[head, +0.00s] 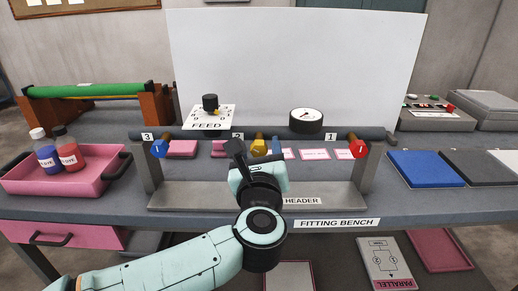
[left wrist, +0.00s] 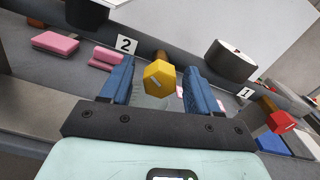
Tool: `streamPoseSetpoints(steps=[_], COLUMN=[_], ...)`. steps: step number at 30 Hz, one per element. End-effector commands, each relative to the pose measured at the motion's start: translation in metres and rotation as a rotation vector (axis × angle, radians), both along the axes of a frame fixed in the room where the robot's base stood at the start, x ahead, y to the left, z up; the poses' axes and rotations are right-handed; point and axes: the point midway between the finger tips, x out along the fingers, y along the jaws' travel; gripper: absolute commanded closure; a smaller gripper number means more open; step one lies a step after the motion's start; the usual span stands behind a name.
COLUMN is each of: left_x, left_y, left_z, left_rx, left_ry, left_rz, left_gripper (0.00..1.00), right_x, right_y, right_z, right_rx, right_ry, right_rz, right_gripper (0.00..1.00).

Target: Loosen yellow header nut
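The yellow header nut (head: 258,146) is a hexagonal nut on the header's dark pipe (head: 290,134), near the label 2. In the left wrist view the yellow nut (left wrist: 158,78) appears between the two blue fingers, with a gap on each side. My left gripper (head: 256,153) is open in front of the header; its fingers (left wrist: 160,92) point at the nut. Whether the fingertips reach past the nut's face I cannot tell. A blue nut (head: 160,148) is at label 3 and a red nut (head: 358,148) at label 1. My right gripper is not in view.
A round gauge (head: 306,120) and a FEED dial plate (head: 209,117) stand behind the pipe. A pink tray (head: 98,183) with two bottles is at left. Blue (head: 425,168) and grey mats lie at right. Pink blocks (left wrist: 55,43) sit behind the header.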

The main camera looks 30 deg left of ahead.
Motion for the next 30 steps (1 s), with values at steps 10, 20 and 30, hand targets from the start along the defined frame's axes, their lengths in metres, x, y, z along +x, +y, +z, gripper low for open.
streamPoseSetpoints(steps=[10, 20, 30], left_x=[-0.004, -0.037, -0.06], left_y=[-0.002, -0.022, -0.036], left_z=[0.002, 0.002, 0.002], left_rx=[0.002, 0.003, 0.003], left_ry=[-0.003, -0.003, -0.003], left_rz=[0.0, 0.0, 0.002], left_gripper=[0.39, 0.39, 0.39], right_x=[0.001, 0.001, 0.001], right_y=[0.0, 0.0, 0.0], right_z=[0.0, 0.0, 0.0], right_rx=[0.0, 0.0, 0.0], right_ry=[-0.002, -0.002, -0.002], right_rz=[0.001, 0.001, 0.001], right_gripper=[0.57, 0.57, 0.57])
